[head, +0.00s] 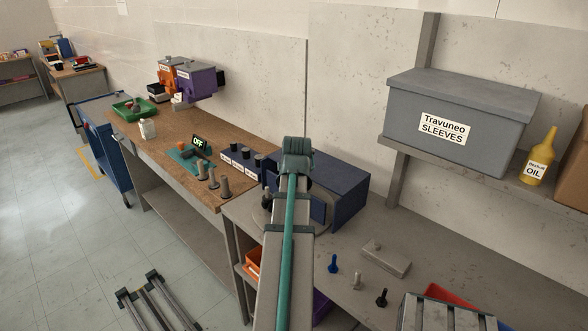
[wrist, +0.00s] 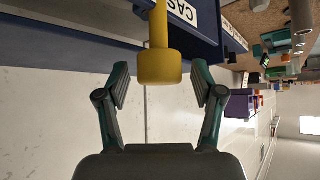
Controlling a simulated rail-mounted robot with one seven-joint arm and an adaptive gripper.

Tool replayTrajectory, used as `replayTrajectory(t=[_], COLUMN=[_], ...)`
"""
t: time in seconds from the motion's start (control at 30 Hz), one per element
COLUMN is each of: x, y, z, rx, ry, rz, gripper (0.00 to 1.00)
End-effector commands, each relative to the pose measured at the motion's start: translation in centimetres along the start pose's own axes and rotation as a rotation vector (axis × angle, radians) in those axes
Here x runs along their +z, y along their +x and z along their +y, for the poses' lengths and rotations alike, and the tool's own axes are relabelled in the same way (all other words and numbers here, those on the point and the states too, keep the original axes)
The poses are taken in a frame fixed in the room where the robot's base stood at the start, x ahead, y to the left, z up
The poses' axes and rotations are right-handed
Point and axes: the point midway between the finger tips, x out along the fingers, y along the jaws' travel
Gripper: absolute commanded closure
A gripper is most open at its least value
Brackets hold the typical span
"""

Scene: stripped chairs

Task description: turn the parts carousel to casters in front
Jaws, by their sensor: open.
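In the wrist view, a yellow knob (wrist: 160,66) on a yellow stem stands between the two fingers of my gripper (wrist: 160,84). The fingers are open, with a gap on each side of the knob. The stem runs up to a dark blue body (wrist: 85,28), which I take to be the parts carousel. A white label beginning "CAS" (wrist: 202,14) is on it beside the stem; the rest of the label is cut off. In the head view my arm hides the gripper and the knob. A dark blue box (head: 345,183) shows behind the arm.
In the head view, a grey bench (head: 340,235) holds loose bolts and a grey block (head: 386,258) right of my arm. A shelf above holds the grey sleeves bin (head: 455,121) and a yellow oil bottle (head: 540,157). A brown workbench (head: 165,147) with several parts stands left.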

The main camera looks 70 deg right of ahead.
Motion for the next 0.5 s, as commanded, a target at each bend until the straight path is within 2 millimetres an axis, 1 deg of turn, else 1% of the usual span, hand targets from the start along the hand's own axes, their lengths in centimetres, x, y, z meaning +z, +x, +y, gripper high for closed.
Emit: replayTrajectory(t=[0.17,0.27,0.37,0.5], x=[0.0,0.0,0.1,0.1], y=[-0.4,-1.2,-2.7,-5.2], z=[0.0,0.0,0.0,0.0], rx=[0.0,0.0,0.0,0.001], ry=[0.0,0.001,0.001,0.001], rz=[0.001,0.002,0.002,0.004], gripper=[0.33,0.33,0.33,0.33])
